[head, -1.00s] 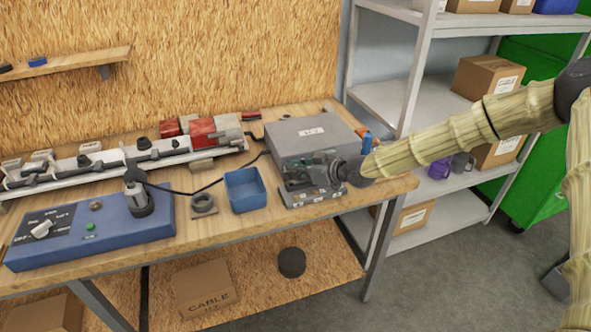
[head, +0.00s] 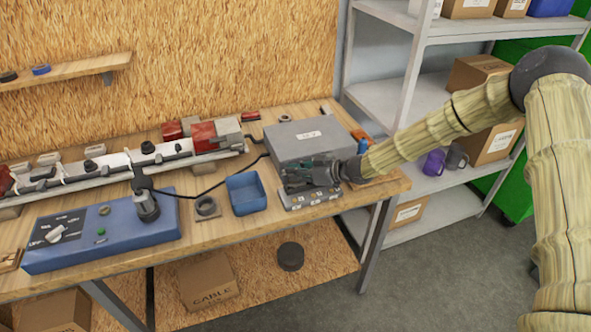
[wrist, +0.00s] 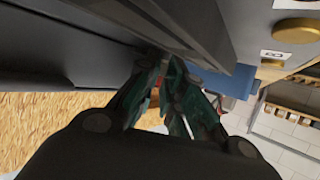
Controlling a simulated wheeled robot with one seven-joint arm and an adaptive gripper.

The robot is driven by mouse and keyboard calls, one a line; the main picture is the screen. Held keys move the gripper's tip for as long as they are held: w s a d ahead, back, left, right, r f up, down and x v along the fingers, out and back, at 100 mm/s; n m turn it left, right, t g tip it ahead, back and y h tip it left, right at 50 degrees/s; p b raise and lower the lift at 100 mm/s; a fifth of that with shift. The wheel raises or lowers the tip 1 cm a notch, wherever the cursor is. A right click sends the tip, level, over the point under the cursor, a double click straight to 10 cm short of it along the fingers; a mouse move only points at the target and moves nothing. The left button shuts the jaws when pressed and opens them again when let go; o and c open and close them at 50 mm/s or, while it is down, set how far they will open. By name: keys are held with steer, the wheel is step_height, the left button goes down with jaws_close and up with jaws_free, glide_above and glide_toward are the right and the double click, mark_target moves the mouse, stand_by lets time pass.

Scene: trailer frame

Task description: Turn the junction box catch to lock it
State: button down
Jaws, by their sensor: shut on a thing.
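The grey junction box (head: 306,132) with a white label stands on the workbench (head: 245,222) at its right end. My gripper (head: 292,177) is at the box's front face, reaching in from the right. In the wrist view, its dark green fingers (wrist: 168,72) converge at the edge of the box, under the overhanging lid edge. They are shut on a small part there, which I take to be the catch; the fingers hide most of it, and its angle cannot be told.
A blue control panel (head: 100,234) with a knob stands farther left. A metal shelf (head: 400,110) with cartons and mugs stands close behind my arm.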

steer(key=shift+r, duration=0.1)
steer(key=c, duration=1.5)
jaws_free()
steer(key=shift+c, duration=0.2)
steer(key=shift+v, duration=4)
steer(key=shift+w, duration=0.1)
